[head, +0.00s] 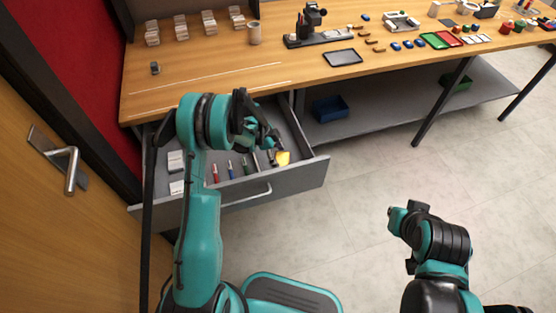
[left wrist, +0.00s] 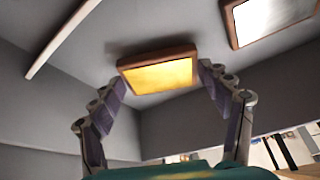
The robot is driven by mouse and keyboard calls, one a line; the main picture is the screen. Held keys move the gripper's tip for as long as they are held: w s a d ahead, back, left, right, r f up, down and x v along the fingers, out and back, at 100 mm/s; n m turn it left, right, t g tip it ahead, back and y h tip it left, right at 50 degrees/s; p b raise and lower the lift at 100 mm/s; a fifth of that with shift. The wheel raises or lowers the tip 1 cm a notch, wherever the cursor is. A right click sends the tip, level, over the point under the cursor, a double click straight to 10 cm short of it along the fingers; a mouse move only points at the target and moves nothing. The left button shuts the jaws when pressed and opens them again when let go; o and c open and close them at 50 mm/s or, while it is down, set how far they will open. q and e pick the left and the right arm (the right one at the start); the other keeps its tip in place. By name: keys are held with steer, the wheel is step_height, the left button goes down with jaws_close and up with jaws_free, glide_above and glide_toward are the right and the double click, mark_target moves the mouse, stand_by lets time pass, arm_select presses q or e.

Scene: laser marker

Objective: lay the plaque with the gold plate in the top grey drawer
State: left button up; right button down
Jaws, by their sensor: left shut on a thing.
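The plaque with the gold plate (left wrist: 158,75) has a brown wooden rim and sits between the two fingertips of my left gripper (left wrist: 162,78). The fingers press it from both sides. In the head view the plaque (head: 283,158) shows as a yellow patch inside the open grey drawer (head: 245,193), near its right end. My left gripper (head: 272,145) reaches down into the drawer there. I cannot tell whether the plaque touches the drawer floor. My right gripper (head: 397,221) is held over the floor, apart from the desk; its fingers are unclear.
Another wood-rimmed plaque with a silvery plate (left wrist: 268,18) lies close by. White boxes (head: 175,162) and several pens (head: 215,173) lie in the drawer's left and middle. The desk (head: 210,75) above holds blocks and a dark tablet (head: 342,57). A door stands at left.

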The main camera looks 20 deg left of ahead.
arm_select(q)
steer(key=shift+f, duration=0.55)
steer(key=shift+f, duration=0.15)
steer(key=o, duration=1.4)
